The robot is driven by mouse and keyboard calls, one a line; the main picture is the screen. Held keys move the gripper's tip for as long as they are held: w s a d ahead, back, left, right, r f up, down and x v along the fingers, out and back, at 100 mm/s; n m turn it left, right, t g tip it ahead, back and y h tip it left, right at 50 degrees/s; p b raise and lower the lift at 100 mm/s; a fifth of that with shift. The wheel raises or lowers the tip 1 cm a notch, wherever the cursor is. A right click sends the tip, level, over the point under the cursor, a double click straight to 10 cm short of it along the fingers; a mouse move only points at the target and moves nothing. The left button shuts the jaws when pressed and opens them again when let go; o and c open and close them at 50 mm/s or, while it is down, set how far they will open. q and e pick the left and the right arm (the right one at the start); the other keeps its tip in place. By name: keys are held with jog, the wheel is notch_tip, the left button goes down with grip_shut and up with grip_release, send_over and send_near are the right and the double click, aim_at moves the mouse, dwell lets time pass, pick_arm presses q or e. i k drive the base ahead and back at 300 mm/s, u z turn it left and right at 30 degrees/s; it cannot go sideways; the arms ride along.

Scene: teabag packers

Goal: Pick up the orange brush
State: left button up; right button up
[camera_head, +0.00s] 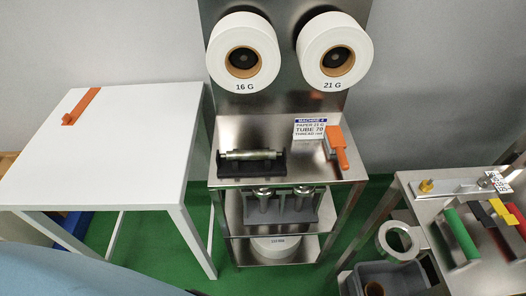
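An orange tool with a broad flat head and a narrower handle (337,147) lies at the right edge of the steel machine's upper shelf (290,130), its handle pointing toward the front. It looks like the orange brush, but no bristles can be made out. A second orange object, a long strip with a small block at its near end (82,105), lies on the white table (130,135) at the left. Neither gripper shows in the head view, and nothing touches either orange object.
A label sign (310,129) stands beside the orange tool. A metal roller on a dark stand (251,162) is to its left. Paper rolls (244,50) hang above. At the right, a steel table (480,275) holds coloured-handled tools. Green floor shows between the furniture.

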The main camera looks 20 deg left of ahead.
aim_at(335, 142)
jog(key=z, duration=0.5)
jog(key=k, duration=0.55)
jog(key=z, duration=0.8)
jog(key=i, duration=0.95)
jog(key=u, duration=0.85)
